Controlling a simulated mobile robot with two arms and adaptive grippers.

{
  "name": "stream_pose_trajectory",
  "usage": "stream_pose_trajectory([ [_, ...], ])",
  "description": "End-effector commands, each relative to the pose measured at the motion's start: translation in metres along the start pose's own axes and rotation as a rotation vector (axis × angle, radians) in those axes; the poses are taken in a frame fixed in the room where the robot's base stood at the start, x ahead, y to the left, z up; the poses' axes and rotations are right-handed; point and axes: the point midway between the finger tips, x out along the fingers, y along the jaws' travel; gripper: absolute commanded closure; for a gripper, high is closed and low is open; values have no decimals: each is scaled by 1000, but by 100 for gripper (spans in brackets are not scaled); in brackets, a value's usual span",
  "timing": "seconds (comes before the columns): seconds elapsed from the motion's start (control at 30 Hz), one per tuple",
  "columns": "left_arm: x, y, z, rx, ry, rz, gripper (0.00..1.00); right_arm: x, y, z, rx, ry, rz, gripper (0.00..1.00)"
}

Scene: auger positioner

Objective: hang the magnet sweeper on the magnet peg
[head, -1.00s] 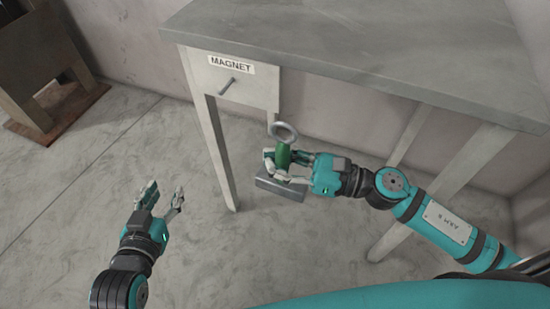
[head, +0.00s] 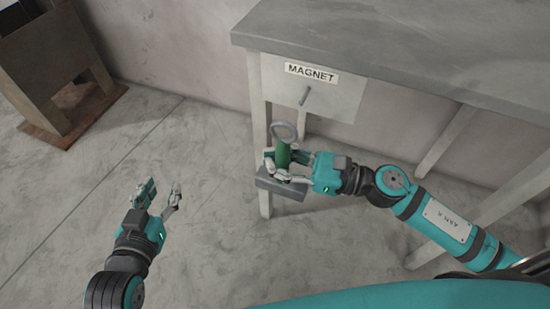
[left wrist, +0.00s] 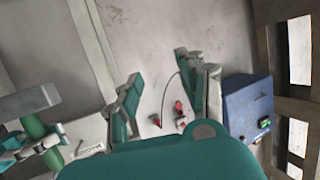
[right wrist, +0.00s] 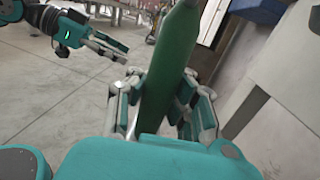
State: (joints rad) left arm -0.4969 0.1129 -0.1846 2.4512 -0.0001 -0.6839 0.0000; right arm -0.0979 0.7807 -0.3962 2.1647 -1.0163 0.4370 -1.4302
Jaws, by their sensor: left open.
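The magnet sweeper has a green handle (head: 283,154), a grey ring (head: 284,132) on top and a grey bar (head: 280,188) at the bottom. My right gripper (head: 286,168) is shut around the green handle and holds it roughly upright, ring up. The handle (right wrist: 172,60) also stands between the fingers in the right wrist view. The magnet peg (head: 305,96) sticks out of the panel under the MAGNET label (head: 312,74), above and slightly right of the ring, apart from it. My left gripper (head: 162,192) is open and empty to the left.
A grey table (head: 400,50) carries the peg panel on its front; its legs stand below. A brown stand (head: 50,70) is at the far left. The floor between is clear. A blue box (left wrist: 247,105) shows in the left wrist view.

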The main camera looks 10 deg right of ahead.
Motion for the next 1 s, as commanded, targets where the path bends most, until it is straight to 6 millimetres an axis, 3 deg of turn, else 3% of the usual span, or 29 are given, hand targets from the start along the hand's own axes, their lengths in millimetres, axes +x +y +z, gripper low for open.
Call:
stream_pose_trajectory([
  [1.0,0,8,-54,-4,303,19,60,-5,-39,-3,-1,-1,-1,100],
])
